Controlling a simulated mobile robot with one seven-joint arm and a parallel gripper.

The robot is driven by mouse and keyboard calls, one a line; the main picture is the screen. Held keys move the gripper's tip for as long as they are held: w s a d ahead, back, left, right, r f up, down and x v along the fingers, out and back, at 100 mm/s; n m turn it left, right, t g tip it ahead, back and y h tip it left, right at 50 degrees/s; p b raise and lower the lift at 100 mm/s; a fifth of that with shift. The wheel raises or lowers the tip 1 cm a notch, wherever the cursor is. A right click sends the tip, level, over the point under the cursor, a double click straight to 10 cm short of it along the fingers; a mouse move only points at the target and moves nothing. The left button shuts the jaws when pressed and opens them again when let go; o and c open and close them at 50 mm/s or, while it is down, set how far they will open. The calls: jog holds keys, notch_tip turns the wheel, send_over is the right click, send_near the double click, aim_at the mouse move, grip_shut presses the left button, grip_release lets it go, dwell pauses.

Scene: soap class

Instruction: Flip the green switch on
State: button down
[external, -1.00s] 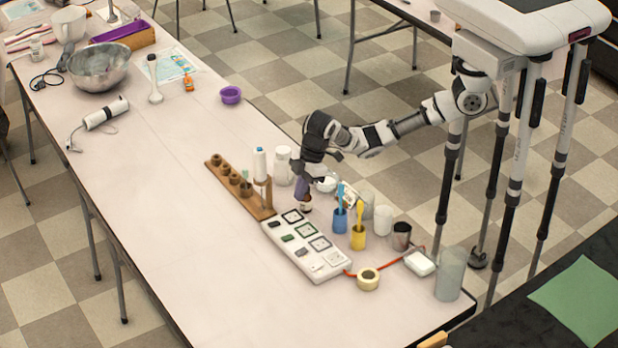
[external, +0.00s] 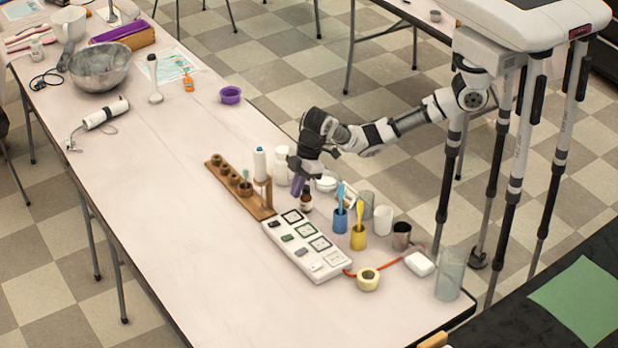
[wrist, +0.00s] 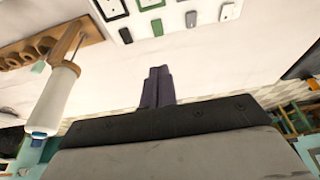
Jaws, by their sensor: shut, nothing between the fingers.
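A white power strip (external: 330,262) lies on the table, with several sockets and a row of switches along its left side. The green switch (external: 288,238) is second from the far end, between a dark one and a grey one. In the wrist view, the green switch (wrist: 157,27) shows near the top edge; whether it is on or off is too small to tell. My gripper (external: 297,187) is shut and empty, pointing down above the table beyond the strip's far end, apart from the switch. Its purple-grey fingers also show in the wrist view (wrist: 158,88).
A wooden rack (external: 236,192) with a white-topped holder stands left of my gripper. A brown bottle (external: 306,200), blue cup (external: 340,222) and yellow cup (external: 358,238) stand close to its right. A tape roll (external: 368,279) lies by the strip's near end. The table left of the strip is clear.

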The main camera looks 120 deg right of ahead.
aim_at(283, 238)
jog(key=x, duration=0.9)
jog(key=s+x, duration=0.1)
jog(key=x, duration=0.4)
jog(key=shift+f+p, duration=0.15)
jog(key=shift+p, duration=0.2)
jog(key=shift+w+f, duration=0.1)
jog(key=shift+f, duration=0.05)
jog(key=shift+s+p, duration=0.7)
jog(key=shift+s, duration=0.15)
jog(key=r+p, duration=0.5)
jog(key=shift+s, duration=0.25)
jog(key=b+v, duration=0.2)
jog(key=v, duration=0.7)
